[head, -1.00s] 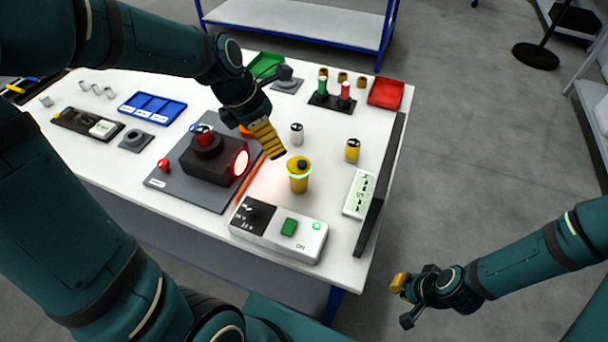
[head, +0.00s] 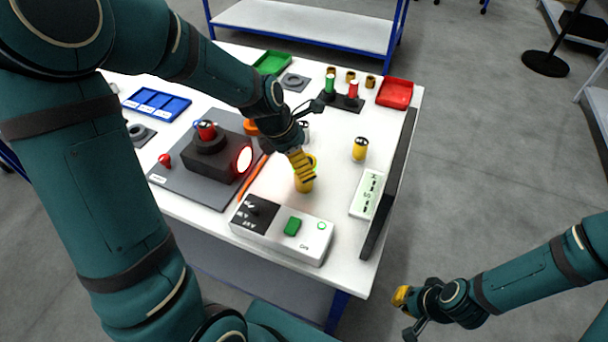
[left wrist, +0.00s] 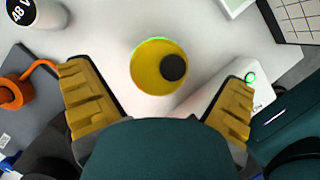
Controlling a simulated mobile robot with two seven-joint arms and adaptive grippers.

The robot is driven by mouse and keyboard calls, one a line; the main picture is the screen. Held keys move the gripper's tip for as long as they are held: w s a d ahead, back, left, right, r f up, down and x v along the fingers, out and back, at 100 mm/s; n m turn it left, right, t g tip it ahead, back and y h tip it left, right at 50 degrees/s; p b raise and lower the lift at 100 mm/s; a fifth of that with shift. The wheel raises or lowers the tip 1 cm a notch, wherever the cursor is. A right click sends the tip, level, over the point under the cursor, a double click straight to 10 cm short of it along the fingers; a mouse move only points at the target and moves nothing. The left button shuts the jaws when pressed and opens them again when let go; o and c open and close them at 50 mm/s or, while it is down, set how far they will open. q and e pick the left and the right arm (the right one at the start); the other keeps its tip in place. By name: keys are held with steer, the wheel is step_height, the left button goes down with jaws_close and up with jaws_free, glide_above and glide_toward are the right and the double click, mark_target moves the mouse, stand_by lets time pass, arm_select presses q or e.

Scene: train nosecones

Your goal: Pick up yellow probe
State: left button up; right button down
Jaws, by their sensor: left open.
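The yellow probe (head: 304,186) stands upright on the white table, partly hidden behind my left gripper in the head view. In the left wrist view, the yellow probe (left wrist: 147,72) is seen from above as a yellow round body with a black knob. My left gripper (head: 302,164) is open over the probe. In the left wrist view the fingers of my left gripper (left wrist: 160,85) are spread wide, with the probe ahead between them and no finger touching it. My right gripper (head: 404,310) is off the table at the lower right; its opening is unclear.
A white box with a green button (head: 292,227) lies in front of the probe. A yellow-and-black cylinder (head: 360,149) and a white meter (head: 367,193) are to its right. A dark block with a glowing red face (head: 212,160) and an orange pen (head: 253,178) are to its left.

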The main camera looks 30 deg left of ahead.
arm_select(q)
steer(key=x, duration=0.2)
steer(key=shift+w+d+f, duration=0.1)
steer(key=shift+f, duration=0.1)
steer(key=shift+r, duration=0.1)
steer(key=c, duration=1.4)
steer(key=shift+r, duration=0.1)
